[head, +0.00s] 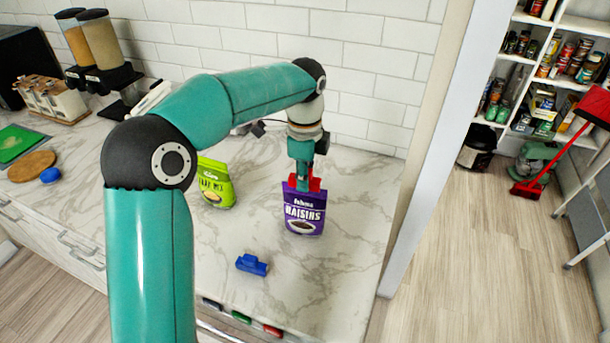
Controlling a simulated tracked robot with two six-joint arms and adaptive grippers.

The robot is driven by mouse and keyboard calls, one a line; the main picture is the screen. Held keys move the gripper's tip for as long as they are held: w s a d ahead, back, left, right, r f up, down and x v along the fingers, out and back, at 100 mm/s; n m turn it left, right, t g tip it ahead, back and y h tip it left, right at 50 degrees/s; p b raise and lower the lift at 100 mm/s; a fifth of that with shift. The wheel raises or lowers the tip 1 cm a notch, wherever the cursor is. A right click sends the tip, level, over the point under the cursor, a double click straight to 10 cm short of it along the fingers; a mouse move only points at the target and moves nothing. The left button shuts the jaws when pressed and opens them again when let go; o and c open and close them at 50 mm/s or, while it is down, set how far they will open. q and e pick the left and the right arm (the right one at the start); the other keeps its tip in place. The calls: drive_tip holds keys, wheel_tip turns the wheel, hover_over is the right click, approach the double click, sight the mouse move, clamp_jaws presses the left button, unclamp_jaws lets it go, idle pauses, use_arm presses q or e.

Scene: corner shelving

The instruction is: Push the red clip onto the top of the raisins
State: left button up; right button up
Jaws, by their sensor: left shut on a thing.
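A purple raisins bag (304,211) stands upright on the marble counter. The red clip (314,184) is at the bag's top edge, between the fingers of my left gripper (305,178). My left gripper reaches down from above and is shut on the red clip. The clip overlaps the top of the bag in this view; how deeply it sits on the bag is hard to tell. My right gripper is not in view.
A blue clip (252,264) lies on the counter in front of the raisins. A green trail mix bag (215,183) stands to the left, partly behind my arm. Dispensers (100,40) stand at the back left. The counter (345,260) is clear around the raisins' right side.

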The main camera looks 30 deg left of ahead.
use_arm(q)
drive_tip(key=shift+f+b, duration=0.45)
drive_tip(key=shift+f, duration=0.45)
drive_tip(key=o, duration=0.9)
drive_tip(key=shift+r, duration=0.1)
wheel_tip(320, 180, up, 11)
drive_tip(key=shift+f, duration=0.15)
drive_tip(key=shift+r, duration=0.55)
